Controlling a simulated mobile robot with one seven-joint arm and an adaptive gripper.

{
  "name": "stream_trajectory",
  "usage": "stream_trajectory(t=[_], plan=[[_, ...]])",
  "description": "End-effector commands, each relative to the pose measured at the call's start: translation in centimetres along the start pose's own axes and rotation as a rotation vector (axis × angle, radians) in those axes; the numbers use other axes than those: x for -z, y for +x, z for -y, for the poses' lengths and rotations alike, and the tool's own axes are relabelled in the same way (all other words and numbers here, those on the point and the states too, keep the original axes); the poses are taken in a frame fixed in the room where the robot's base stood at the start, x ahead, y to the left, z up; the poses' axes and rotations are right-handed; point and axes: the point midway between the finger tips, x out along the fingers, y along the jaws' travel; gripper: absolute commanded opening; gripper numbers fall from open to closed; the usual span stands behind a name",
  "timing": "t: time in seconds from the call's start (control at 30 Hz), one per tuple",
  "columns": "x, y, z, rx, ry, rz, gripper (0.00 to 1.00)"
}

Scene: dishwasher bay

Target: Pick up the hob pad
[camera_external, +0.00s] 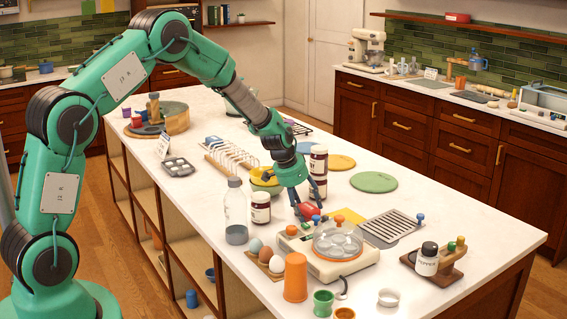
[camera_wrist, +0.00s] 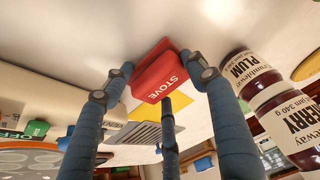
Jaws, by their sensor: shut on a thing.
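The hob pad is a small red block with the word STOVE on its side, and it shows in the wrist view (camera_wrist: 157,78) between my fingers. In the external view the red pad (camera_external: 308,211) shows low over the white counter, just behind the egg cooker and partly hidden by my fingers. My gripper (camera_external: 301,204) points down and is shut on the pad. In the wrist view my gripper (camera_wrist: 164,74) has blue fingers on the left and right sides of the pad, and another finger in front. I cannot tell whether the pad touches the counter.
Stacked jam jars (camera_external: 318,165) stand close behind my gripper; they also show at right in the wrist view (camera_wrist: 250,70). A yellow sheet (camera_external: 348,216) and slotted grey rack (camera_external: 392,227) lie right. The egg cooker (camera_external: 330,262) is in front. A jar (camera_external: 261,208) and bottle (camera_external: 236,215) stand left.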

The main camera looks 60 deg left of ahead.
Motion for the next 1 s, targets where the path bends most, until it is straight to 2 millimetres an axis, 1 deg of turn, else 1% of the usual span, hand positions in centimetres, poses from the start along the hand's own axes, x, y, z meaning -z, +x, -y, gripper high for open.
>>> stream_trajectory(t=[0.17,0.6,0.7,0.83,1.0], plan=[[0.7,-1.4,0.0,0.001,0.001,-0.003,0.31],[3.1,-7.3,0.0,0.001,0.001,-0.003,0.31],[3.5,-8.3,0.0,0.001,0.000,-0.003,0.31],[3.8,-9.0,0.0,0.001,0.000,-0.002,0.31],[3.8,-9.1,0.0,0.000,0.000,-0.001,0.31]])
